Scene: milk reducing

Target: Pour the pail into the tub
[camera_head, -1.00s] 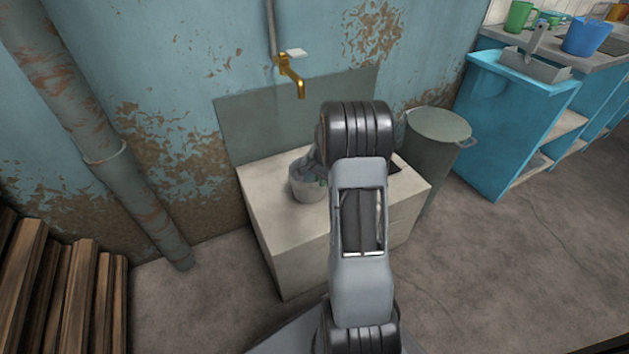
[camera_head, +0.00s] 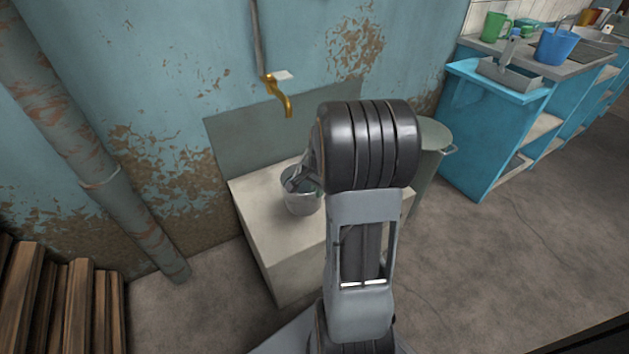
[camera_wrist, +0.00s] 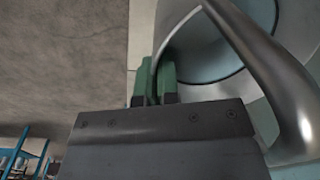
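The grey metal pail (camera_head: 301,203) stands upright on a pale stone block below the tap. In the wrist view its rounded wall and bluish inside (camera_wrist: 205,62) fill the upper right, and its metal handle (camera_wrist: 262,58) arches close to the camera. My gripper's green fingertips (camera_wrist: 154,84) are close together, and one end of the handle runs between them. In the head view my arm's dark joint hides most of the gripper. A grey-green round tub (camera_head: 432,138) with side handles stands on the floor right of the block, partly behind my arm.
The stone block (camera_head: 262,222) has bare top in front of the pail. A brass tap (camera_head: 280,95) hangs from the wall above. Planks (camera_head: 62,300) stand at lower left.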

